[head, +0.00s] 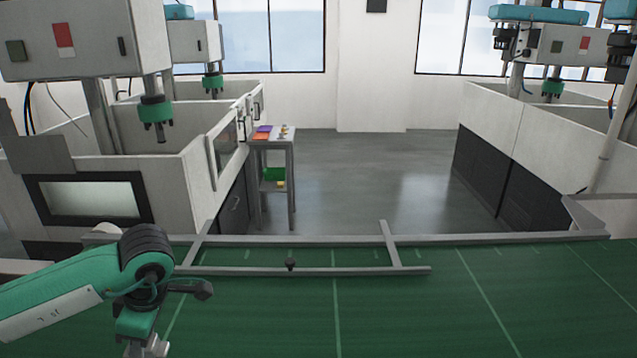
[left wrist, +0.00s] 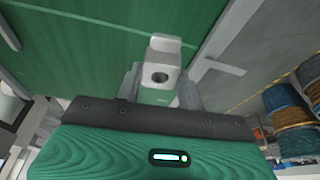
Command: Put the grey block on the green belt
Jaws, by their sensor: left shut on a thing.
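The green belt (head: 420,310) fills the lower part of the head view, and it also shows at the top left of the left wrist view (left wrist: 75,35). My left gripper (head: 148,348) hangs over the belt's left part, cut off by the bottom edge of the head view. In the left wrist view it is shut on the grey block (left wrist: 165,52), a light piece with a round dark hole, held between the two fingers. I cannot tell whether the block touches the belt. My right gripper is not in view.
A grey rail frame (head: 310,271) with a dark knob lies along the belt's far edge. White tanks stand behind at left (head: 180,175) and right (head: 500,120). A small grey stand (head: 275,145) is between them. The belt's middle and right are clear.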

